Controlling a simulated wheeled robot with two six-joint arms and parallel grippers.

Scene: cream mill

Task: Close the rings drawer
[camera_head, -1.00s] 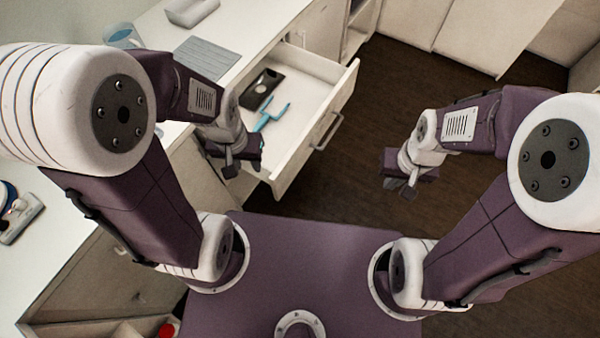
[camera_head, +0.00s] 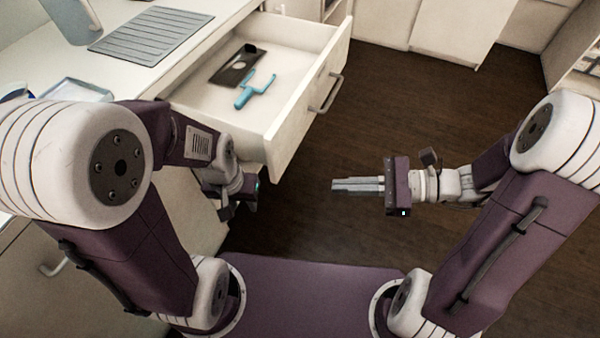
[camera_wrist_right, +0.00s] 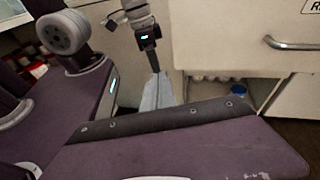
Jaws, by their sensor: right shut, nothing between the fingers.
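An open white drawer (camera_head: 318,100) with a grey bar handle (camera_head: 325,94) sticks out of the counter in the head view. A blue forked item and a dark flat item lie inside it. No label shows on it there. My right gripper (camera_head: 335,185) is shut and empty, fingers pointing left, below and to the right of the drawer front, apart from it. Its fingers (camera_wrist_right: 157,78) also show in the right wrist view. My left gripper (camera_head: 243,193) is near the drawer's lower left corner; its fingertips are unclear.
A white counter (camera_head: 215,28) with a grey ribbed mat (camera_head: 150,38) runs along the left. Dark floor (camera_head: 420,105) is open right of the drawer. The right wrist view shows a handle (camera_wrist_right: 290,43) on a white front, below a partly cut-off label, beside an open compartment.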

